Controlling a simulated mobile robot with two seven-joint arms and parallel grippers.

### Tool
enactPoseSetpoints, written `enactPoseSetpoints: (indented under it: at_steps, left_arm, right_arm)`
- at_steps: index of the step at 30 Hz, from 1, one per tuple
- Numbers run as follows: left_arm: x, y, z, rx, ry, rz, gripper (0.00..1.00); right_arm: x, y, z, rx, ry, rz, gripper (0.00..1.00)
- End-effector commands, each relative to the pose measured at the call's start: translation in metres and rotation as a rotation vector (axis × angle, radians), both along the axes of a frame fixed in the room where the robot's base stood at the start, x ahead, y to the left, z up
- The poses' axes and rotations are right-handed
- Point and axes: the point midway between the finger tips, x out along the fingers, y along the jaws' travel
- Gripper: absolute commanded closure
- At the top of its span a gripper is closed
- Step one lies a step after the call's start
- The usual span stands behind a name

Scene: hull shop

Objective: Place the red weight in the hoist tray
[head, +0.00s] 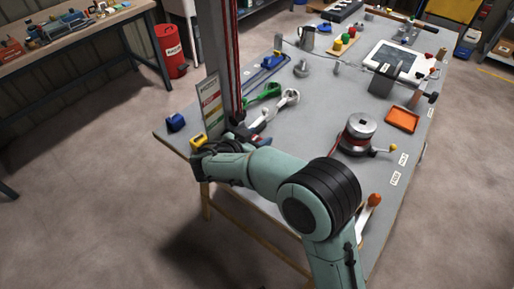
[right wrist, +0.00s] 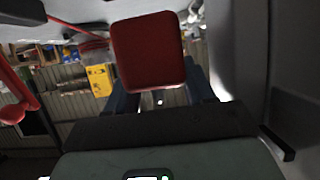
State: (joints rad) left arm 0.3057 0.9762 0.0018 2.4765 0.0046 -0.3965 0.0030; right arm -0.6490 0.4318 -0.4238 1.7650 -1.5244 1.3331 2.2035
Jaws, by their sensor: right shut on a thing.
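The red weight (right wrist: 148,52) shows in the right wrist view as a dark red block with rounded corners. My right gripper (right wrist: 162,88) is shut on it, with dark fingers at its lower edge. In the head view my right arm reaches left across the table's near edge. Its hand, beside the foot of the grey hoist post (head: 221,65), is mostly hidden by my wrist, and I cannot make out the weight there. Red lines run up the post. I cannot pick out the hoist tray for certain. My left gripper is not in view.
A winch with a metal drum (head: 358,128) and an orange tray (head: 402,119) stand on the grey table (head: 320,105). A yellow item (head: 197,141) and a blue item (head: 176,122) lie near the left corner. Green and white clamps (head: 268,92) lie right of the post.

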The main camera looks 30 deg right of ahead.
Motion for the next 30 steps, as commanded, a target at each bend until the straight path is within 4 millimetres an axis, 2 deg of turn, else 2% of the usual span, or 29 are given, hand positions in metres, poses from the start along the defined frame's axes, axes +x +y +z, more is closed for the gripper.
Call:
enactPoseSetpoints:
  at_steps: [11,25,26,27,30]
  left_arm:
    - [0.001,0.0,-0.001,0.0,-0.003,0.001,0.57]
    - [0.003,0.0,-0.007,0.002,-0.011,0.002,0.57]
    - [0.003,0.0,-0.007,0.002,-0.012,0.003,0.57]
    - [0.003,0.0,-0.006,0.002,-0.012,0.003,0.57]
    - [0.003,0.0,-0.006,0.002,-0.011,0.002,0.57]
  right_arm:
    - [0.0,0.0,-0.042,-0.003,0.0,0.002,1.0]
    - [0.0,0.0,-0.048,-0.001,-0.002,0.001,1.0]
    - [0.0,0.0,-0.049,0.0,0.0,0.001,0.44]
    - [0.0,0.0,-0.048,0.0,0.0,0.001,0.36]
    - [0.0,0.0,-0.048,0.0,0.0,0.001,0.36]
